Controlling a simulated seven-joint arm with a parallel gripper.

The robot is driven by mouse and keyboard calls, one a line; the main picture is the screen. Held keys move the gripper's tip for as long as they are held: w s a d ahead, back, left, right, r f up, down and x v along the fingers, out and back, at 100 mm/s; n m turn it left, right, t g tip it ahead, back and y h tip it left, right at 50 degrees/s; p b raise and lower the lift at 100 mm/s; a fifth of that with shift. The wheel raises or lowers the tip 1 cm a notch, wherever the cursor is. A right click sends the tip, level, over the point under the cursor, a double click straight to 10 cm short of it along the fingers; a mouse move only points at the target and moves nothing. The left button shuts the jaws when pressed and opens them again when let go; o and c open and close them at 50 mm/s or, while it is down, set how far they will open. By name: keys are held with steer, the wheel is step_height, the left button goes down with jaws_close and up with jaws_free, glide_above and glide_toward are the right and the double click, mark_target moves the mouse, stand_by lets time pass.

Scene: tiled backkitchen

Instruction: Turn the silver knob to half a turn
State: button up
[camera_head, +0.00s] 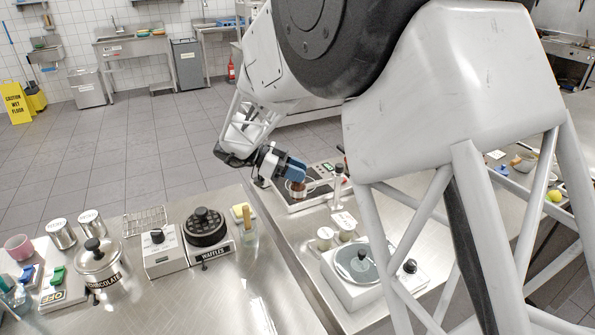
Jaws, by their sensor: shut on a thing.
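My gripper (297,178), with blue fingers, reaches down at the front of a white countertop appliance with a dark panel (322,190) and a green display. It is shut on a small round silver piece with a brownish top (297,189), which I take to be the silver knob. The fingers hide part of this piece, and no mark showing its angle can be made out.
A white unit with a round grey disc and a black knob (362,265) stands nearer on the same steel counter. On the left counter are a waffle maker (207,227), a white box with a black knob (158,250) and a chocolate pot (98,262).

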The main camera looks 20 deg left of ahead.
steer(key=o, duration=0.9)
steer(key=shift+o, duration=0.2)
steer(key=v, duration=0.7)
steer(key=shift+a+r, duration=0.2)
steer(key=shift+a, duration=0.15)
